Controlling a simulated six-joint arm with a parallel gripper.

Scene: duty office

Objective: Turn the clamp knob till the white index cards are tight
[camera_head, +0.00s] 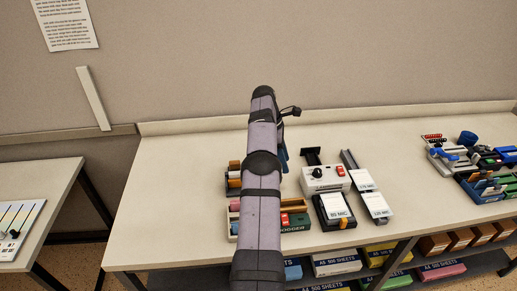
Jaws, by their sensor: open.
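A white box (325,180) on the table carries a round black knob (317,172) and a red part at its right. I cannot tell whether this is the clamp knob. White cards lie in a black holder (327,220); the top one (335,206) bears dark print. More white cards (375,204) lie on a long grey tray to the right. I cannot tell which are the index cards or whether any are tight. My arm rises across the middle of the view, left of the box.
A tray (296,222) of small items stands partly behind my arm. Right of the grey tray, the table (420,180) has bare room, then blue bins (484,190) of tools. Paper packs (337,263) sit on the shelf below. A second table (40,180) stands left.

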